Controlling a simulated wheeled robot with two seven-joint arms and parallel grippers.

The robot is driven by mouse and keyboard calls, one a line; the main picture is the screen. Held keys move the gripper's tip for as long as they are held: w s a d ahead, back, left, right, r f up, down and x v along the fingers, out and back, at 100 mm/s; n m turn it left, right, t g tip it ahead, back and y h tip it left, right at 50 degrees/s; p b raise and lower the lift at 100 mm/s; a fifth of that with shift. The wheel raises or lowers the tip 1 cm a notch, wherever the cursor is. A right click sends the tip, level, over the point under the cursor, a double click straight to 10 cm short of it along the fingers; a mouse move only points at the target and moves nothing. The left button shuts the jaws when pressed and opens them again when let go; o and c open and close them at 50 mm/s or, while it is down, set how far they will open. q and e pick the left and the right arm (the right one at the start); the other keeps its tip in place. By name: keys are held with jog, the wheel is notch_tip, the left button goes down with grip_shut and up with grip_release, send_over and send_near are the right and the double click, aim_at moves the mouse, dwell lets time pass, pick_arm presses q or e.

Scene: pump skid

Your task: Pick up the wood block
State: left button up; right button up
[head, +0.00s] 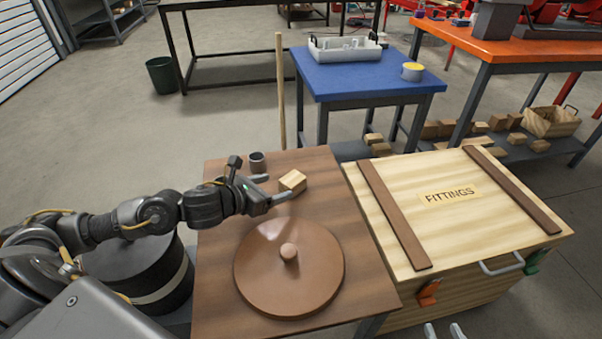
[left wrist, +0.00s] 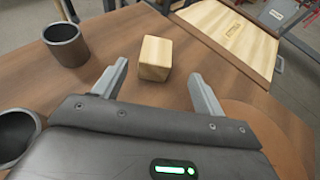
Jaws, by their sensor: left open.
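The wood block (head: 293,181) is a small pale block lying on the brown table, near its far right edge. In the left wrist view the wood block (left wrist: 155,57) stands just beyond the gap between my left fingertips, with neither finger around it. My left gripper (head: 277,188) is open and empty, low over the table on the near left side of the block. Its two grey fingers also show apart in the left wrist view (left wrist: 159,71). Two pale fingertips of my right gripper (head: 444,331) show apart at the bottom edge, with nothing seen between them.
A dark cup (head: 257,162) stands behind my left gripper; the left wrist view shows a second dark cup (left wrist: 16,134). A round brown lid with a knob (head: 289,270) lies nearer. A FITTINGS crate (head: 455,232) adjoins the table on the right. A blue table (head: 358,82) stands behind.

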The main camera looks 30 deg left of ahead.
aim_at(291, 179)
pick_arm(q)
jog(key=shift+w+d+f, duration=0.15)
jog(key=shift+w, duration=0.25)
jog(key=x, duration=0.4)
jog(key=shift+a+x, duration=0.15)
jog(key=shift+x, duration=1.1)
jog(key=shift+a+x, duration=0.2)
jog(key=shift+x, duration=1.05)
jog(key=shift+w+d+f, duration=0.1)
jog(key=shift+w, duration=0.3)
pick_arm(e)
jog(key=shift+a+r+t+y, duration=0.5)
jog(key=shift+a+r, duration=0.1)
jog(key=shift+r, duration=0.35)
pick_arm(q)
jog(key=c, duration=1.1)
